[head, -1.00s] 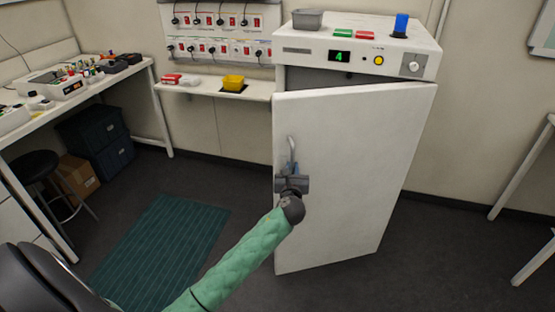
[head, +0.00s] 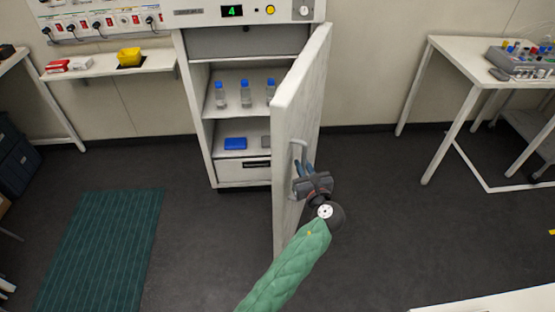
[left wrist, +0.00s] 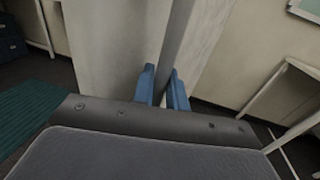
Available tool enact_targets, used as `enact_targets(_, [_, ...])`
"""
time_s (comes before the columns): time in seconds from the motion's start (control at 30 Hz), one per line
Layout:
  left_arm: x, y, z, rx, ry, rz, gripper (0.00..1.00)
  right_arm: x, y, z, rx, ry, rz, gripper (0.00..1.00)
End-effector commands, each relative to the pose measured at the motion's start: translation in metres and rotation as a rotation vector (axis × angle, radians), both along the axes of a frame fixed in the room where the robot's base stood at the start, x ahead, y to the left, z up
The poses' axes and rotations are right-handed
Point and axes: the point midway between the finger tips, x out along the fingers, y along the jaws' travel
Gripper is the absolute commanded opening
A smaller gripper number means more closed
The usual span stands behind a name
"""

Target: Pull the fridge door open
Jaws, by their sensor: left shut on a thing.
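The fridge (head: 250,42) stands against the back wall with its white door (head: 302,95) swung wide open toward me, hinged on the right. My left gripper (head: 303,170) is shut on the grey vertical door handle (head: 298,150) on the door's front face. In the left wrist view the blue fingers (left wrist: 163,88) sit on either side of the handle bar (left wrist: 178,40). Inside the fridge, several blue-capped bottles (head: 246,96) stand on a shelf and a blue box (head: 236,143) lies lower down. My right gripper is not in view.
A white table (head: 465,60) with a grey rack (head: 525,62) stands at the right. A wall shelf (head: 100,68) with a yellow bin (head: 129,57) is left of the fridge. A green mat (head: 100,245) lies on the floor. The floor right of the door is clear.

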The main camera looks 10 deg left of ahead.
Motion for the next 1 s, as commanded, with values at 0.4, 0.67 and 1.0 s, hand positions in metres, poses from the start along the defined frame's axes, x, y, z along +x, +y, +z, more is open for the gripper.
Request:
enact_targets(0.4, [0.002, -0.041, 0.0, 0.001, 0.0, 0.0, 0.0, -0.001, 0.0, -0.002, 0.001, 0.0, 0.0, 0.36])
enact_targets(0.67, [0.002, -0.042, 0.0, 0.001, 0.0, 0.0, 0.0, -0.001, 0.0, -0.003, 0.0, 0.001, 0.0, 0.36])
enact_targets(1.0, [0.002, -0.042, 0.0, 0.001, 0.0, 0.0, 0.32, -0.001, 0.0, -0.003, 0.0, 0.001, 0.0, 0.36])
